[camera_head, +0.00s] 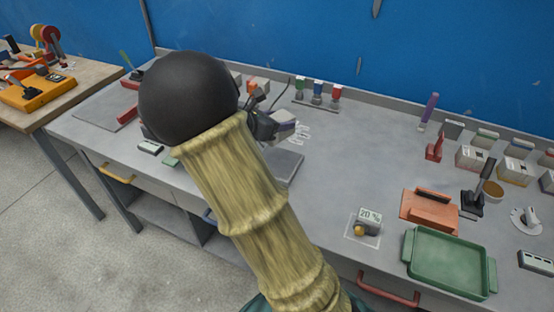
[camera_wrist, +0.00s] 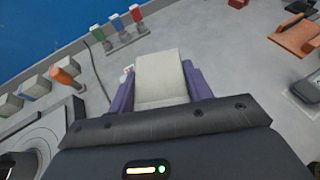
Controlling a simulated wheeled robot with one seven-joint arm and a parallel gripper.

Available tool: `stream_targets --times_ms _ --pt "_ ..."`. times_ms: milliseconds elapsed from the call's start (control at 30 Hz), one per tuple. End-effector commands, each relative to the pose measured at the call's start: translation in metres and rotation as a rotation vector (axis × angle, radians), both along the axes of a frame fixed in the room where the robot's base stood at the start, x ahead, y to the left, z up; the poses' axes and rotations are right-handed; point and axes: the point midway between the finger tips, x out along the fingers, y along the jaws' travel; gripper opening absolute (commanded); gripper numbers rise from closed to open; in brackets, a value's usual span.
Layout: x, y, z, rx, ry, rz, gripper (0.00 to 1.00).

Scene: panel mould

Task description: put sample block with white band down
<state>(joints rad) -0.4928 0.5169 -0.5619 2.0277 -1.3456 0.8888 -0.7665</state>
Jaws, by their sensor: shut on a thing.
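My gripper (camera_head: 276,127) is over the middle of the grey bench and partly hidden behind my own arm. In the wrist view my gripper (camera_wrist: 159,80) has its purple fingers on both sides of a pale block (camera_wrist: 160,78) and is shut on it. The block (camera_head: 285,116) shows only in part in the head view. I cannot make out a white band on it, only a pale whitish face. I cannot tell whether the block touches the bench.
A dark grey flat plate (camera_head: 284,166) lies just below the gripper in the picture. Red, blue and green bottles stand on a rack (camera_head: 317,104) behind. A green tray (camera_head: 450,264), an orange-brown box (camera_head: 428,212) and several labelled blocks are at right. The bench's middle right is clear.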

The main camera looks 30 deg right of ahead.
Motion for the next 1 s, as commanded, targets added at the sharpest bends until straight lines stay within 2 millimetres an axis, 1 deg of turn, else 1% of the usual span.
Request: stream_targets --times_ms 67,167,300,367,433,767,1000 --pt "0.0 0.0 -0.007 -0.002 0.003 0.0 0.17" --pt "0.0 0.0 -0.024 -0.002 0.004 0.0 0.17" --pt "0.0 0.0 -0.05 -0.003 0.006 0.0 0.17" --pt "0.0 0.0 -0.057 -0.002 0.003 -0.001 0.17" --pt "0.0 0.0 -0.061 -0.002 0.002 0.0 0.17" --pt "0.0 0.0 -0.064 -0.001 0.0 -0.001 0.17" --pt "0.0 0.0 -0.095 -0.002 0.004 0.001 0.17"
